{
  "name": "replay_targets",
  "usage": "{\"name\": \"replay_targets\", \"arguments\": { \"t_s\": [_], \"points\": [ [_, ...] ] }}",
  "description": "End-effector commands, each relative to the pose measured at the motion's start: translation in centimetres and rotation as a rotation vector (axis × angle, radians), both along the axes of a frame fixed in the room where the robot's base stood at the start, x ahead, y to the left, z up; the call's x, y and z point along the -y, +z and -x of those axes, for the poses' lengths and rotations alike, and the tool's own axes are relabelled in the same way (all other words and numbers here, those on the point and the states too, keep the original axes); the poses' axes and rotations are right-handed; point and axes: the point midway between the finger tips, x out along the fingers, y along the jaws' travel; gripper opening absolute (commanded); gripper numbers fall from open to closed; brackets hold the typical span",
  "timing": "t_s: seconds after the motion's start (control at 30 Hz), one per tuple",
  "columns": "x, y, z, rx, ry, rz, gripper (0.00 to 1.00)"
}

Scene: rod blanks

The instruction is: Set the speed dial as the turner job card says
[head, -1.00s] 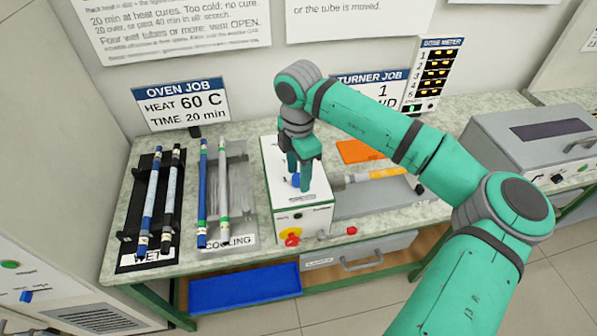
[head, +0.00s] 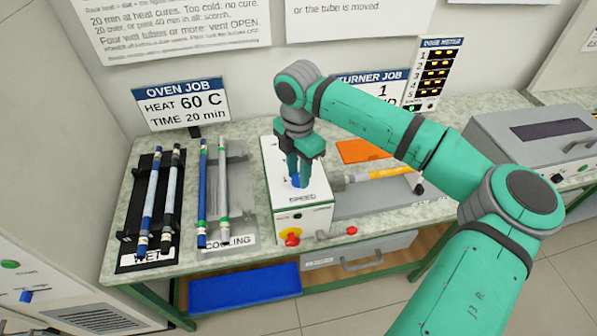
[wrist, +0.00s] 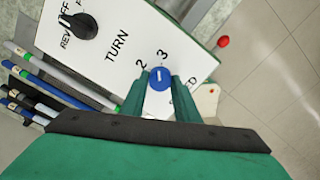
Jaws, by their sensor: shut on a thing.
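The blue speed dial (wrist: 160,79) sits on the white top of the turner box (wrist: 115,45). My gripper (wrist: 160,88) is shut on the dial, one finger on each side; the head view also shows my gripper (head: 299,181) there. The dial's white mark points up in the wrist picture, roughly toward the 3, with the 2 to its left. Other dial markings are hidden by my fingers. The turner job card (head: 372,78) stands behind; a 1 shows on it, but my arm covers much of the rest.
A black TURN knob (wrist: 80,25) is on the same top. Racks of rods (head: 165,200) stand left. A rod with a yellow part (head: 390,172) lies right of the box.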

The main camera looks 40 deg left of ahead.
Motion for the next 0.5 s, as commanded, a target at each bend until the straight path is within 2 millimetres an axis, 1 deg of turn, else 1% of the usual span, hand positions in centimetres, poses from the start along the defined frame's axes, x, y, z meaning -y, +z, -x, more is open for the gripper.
{"name": "replay_targets", "arguments": {
  "t_s": [0.5],
  "points": [
    [-0.03,0.06,-0.04,0.003,0.488,0.001,0.06]
  ]
}}
